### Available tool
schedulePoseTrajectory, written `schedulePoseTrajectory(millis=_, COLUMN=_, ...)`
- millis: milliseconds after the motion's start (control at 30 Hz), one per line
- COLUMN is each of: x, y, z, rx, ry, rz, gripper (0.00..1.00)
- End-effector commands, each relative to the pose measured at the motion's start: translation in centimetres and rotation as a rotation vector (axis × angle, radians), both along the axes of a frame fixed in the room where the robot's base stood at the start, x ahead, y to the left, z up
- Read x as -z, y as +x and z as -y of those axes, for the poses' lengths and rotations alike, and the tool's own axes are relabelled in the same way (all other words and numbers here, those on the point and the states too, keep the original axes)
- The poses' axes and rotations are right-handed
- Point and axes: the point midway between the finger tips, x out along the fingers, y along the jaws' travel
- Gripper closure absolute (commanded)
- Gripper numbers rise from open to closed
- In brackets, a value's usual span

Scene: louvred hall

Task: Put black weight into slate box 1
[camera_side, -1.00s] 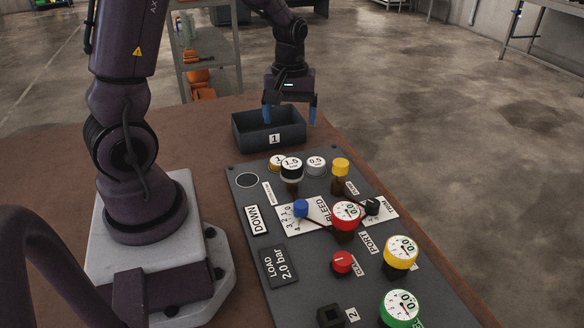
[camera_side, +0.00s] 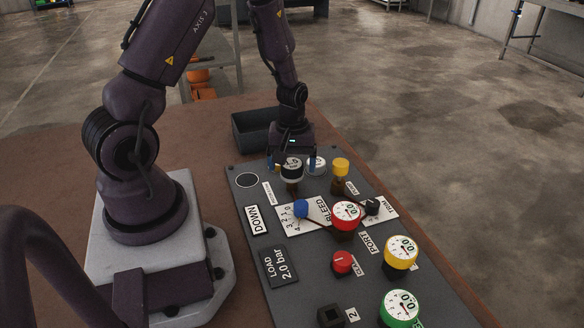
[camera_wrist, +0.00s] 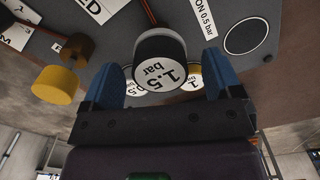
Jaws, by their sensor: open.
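The black weight (camera_side: 292,174), with a white top marked 1.5 bar, stands on the dark panel, seemingly on a brown post. It also shows in the wrist view (camera_wrist: 159,47). My gripper (camera_side: 291,162) is open and pointing down at it, its blue fingers on either side of the weight's top in the side view. In the wrist view my gripper (camera_wrist: 160,75) has the weight centred between its fingers, with no clear contact. The slate box (camera_side: 249,131) is behind my gripper, its right part and number label hidden.
A white weight (camera_side: 317,164) stands close to the right finger; a brass-rimmed one is partly hidden at the left. A yellow knob (camera_side: 341,167), a blue knob (camera_side: 301,208) and a red gauge (camera_side: 346,215) stand nearby on the panel (camera_side: 300,262).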

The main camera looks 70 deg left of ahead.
Motion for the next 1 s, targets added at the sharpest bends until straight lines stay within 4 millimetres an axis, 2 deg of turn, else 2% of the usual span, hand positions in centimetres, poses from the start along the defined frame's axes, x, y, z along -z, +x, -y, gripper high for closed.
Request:
schedulePoseTrajectory(millis=267, x=0.6, y=0.0, z=0.0, rx=0.000, ry=0.001, rz=0.001, gripper=0.15)
schedulePoseTrajectory(millis=300, x=0.6, y=0.0, z=0.0, rx=0.000, ry=0.001, rz=0.001, gripper=0.18)
schedulePoseTrajectory(millis=600, x=0.5, y=0.0, z=0.0, rx=0.000, ry=0.001, rz=0.001, gripper=0.84)
schedulePoseTrajectory(millis=633, x=0.5, y=0.1, z=0.0, rx=0.000, ry=0.001, rz=0.003, gripper=0.84)
schedulePoseTrajectory(millis=667, x=0.5, y=0.1, z=0.0, rx=0.000, ry=0.001, rz=0.003, gripper=0.90)
schedulePoseTrajectory(millis=867, x=0.2, y=0.1, z=0.0, rx=0.000, ry=0.002, rz=0.003, gripper=0.90)
schedulePoseTrajectory(millis=1000, x=-1.4, y=0.2, z=-0.1, rx=0.001, ry=0.003, rz=0.006, gripper=0.90)
